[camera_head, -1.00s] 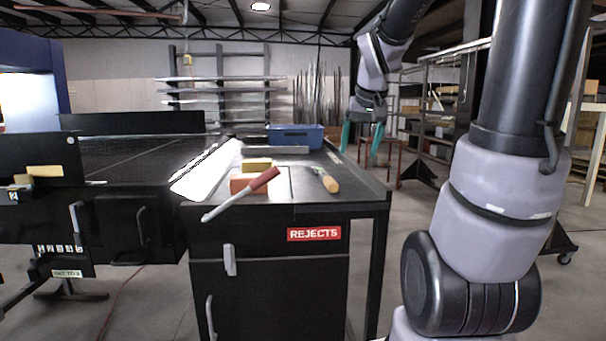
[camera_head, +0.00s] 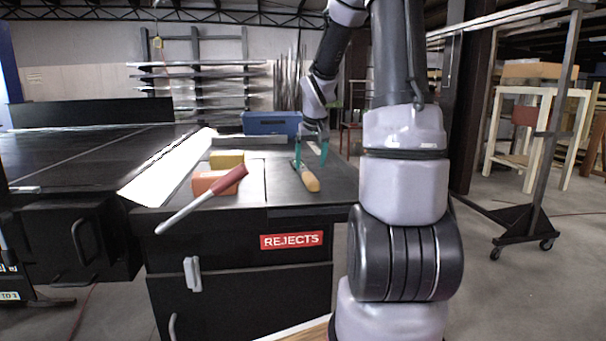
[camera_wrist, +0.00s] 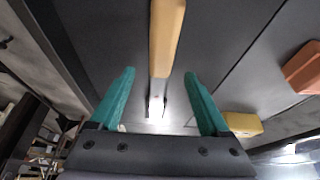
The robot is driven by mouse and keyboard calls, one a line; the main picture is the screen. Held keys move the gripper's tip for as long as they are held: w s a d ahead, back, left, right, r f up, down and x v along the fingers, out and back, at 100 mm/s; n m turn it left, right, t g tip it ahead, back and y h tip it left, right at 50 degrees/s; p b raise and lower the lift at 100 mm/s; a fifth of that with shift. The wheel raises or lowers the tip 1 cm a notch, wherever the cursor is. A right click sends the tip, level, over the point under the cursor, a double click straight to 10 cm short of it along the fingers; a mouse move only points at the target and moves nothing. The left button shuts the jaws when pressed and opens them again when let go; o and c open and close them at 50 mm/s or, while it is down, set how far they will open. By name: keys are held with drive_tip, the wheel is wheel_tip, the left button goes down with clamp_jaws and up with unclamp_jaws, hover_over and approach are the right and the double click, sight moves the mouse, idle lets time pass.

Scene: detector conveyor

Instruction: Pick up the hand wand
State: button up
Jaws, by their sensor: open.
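A tool with a yellow-orange handle (camera_head: 310,182) lies on the black rejects table; it is the likeliest hand wand, though I cannot be sure. In the wrist view its handle (camera_wrist: 166,38) runs from the top edge down between my finger lines, and its far end narrows to a dark, shiny part near my palm. My gripper (camera_head: 311,158) is open, with teal fingers above the tool's far end. In the wrist view the open fingers (camera_wrist: 158,78) stand on either side of it, apart from it. Nothing is held.
An orange block (camera_head: 208,183) and a yellow block (camera_head: 227,159) sit left of the tool. A red-handled grey bar (camera_head: 190,207) slants across the front edge. A blue bin (camera_head: 271,123) stands at the back. The table is bare around the tool.

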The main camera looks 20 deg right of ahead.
sight(308, 173)
drive_tip(key=x, duration=0.5)
drive_tip(key=shift+w+f, duration=0.1)
drive_tip(key=shift+f, duration=0.1)
clamp_jaws()
